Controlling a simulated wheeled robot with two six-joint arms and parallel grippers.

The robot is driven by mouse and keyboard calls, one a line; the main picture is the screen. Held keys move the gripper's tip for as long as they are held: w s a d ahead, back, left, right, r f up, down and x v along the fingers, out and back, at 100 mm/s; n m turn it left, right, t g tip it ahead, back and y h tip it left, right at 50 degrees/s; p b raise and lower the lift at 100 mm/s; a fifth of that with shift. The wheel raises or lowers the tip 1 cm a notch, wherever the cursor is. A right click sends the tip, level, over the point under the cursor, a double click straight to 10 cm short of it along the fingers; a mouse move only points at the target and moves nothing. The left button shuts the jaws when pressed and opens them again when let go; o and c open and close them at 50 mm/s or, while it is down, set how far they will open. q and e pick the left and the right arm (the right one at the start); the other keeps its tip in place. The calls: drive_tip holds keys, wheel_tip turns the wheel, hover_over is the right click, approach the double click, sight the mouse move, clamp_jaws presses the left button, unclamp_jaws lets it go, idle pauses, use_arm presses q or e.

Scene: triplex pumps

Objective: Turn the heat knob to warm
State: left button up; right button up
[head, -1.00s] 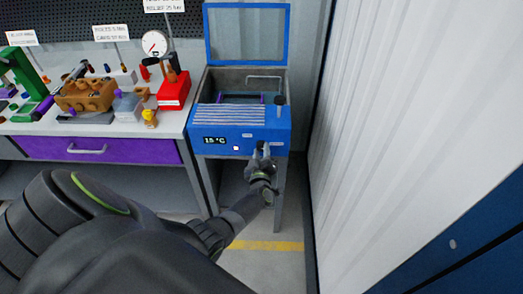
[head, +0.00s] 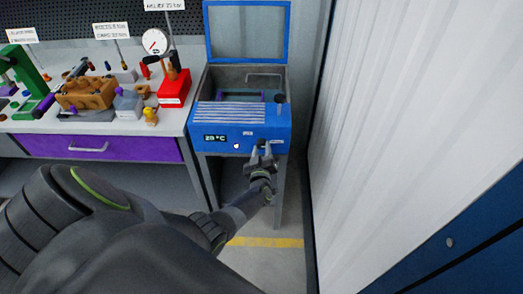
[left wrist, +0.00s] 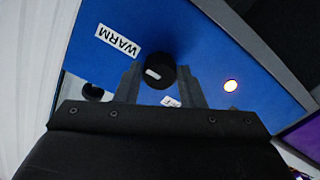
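The heat knob (left wrist: 157,72) is a black round knob with a white mark, on the blue front of the heated bath (head: 225,136). In the left wrist view it sits between the fingers of my left gripper (left wrist: 160,80), which appear to touch it on both sides. A white WARM label (left wrist: 118,42) is up and left of the knob, and a small white label (left wrist: 170,102), partly covered, is below it. In the head view my left gripper (head: 265,150) is at the front panel and hides the knob. My right gripper is not in view.
The display (head: 215,138) seems to read in the twenties of °C. The bath's lid (head: 247,32) stands open. A bench with a purple drawer (head: 95,148) is at left; a pale ribbed wall (head: 410,110) is close at right.

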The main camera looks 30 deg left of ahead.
use_arm(q)
drive_tip(key=o, duration=0.3)
drive_tip(key=shift+o, duration=0.2)
drive_tip(key=v, duration=1.7)
drive_tip(key=shift+s+p, duration=0.2)
drive_tip(key=shift+p, duration=0.1)
